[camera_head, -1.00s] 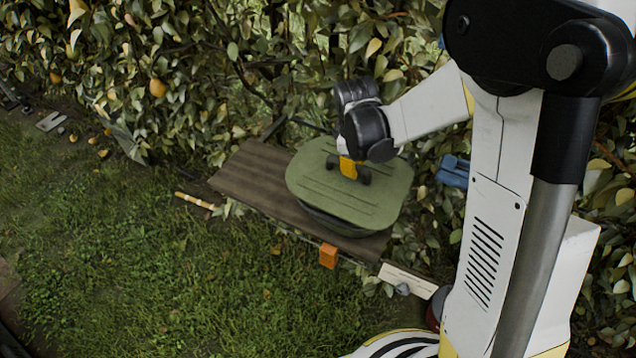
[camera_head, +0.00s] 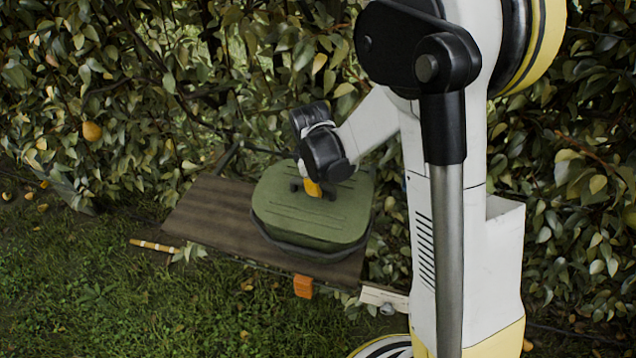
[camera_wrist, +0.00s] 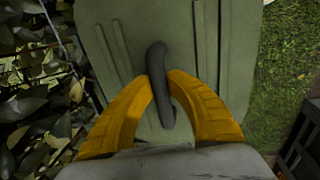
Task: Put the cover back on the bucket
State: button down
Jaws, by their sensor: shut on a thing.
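The green cover (camera_head: 300,217) lies over the dark bucket (camera_head: 320,254) on the brown bench in the head view. The bucket's dark rim shows below the cover's near and right edges; I cannot tell whether the cover is fully seated. My gripper (camera_head: 313,189) is above the cover, with its yellow fingers at the dark handle. In the wrist view, my gripper (camera_wrist: 163,95) is shut on the cover's dark handle (camera_wrist: 157,75), with one yellow finger on each side. The cover (camera_wrist: 195,40) fills the middle of that view. The bucket's inside is hidden.
The brown bench (camera_head: 215,216) has bare room left of the bucket. An orange block (camera_head: 303,286) is at its front edge, and a light stick (camera_head: 152,245) is near its left end. Leafy hedge (camera_head: 130,90) stands close behind; grass is in front.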

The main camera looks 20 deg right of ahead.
jog(key=shift+f, duration=0.35)
jog(key=shift+f+b, duration=0.65)
jog(key=shift+b, duration=0.05)
jog(key=c, duration=1.3)
grip_release()
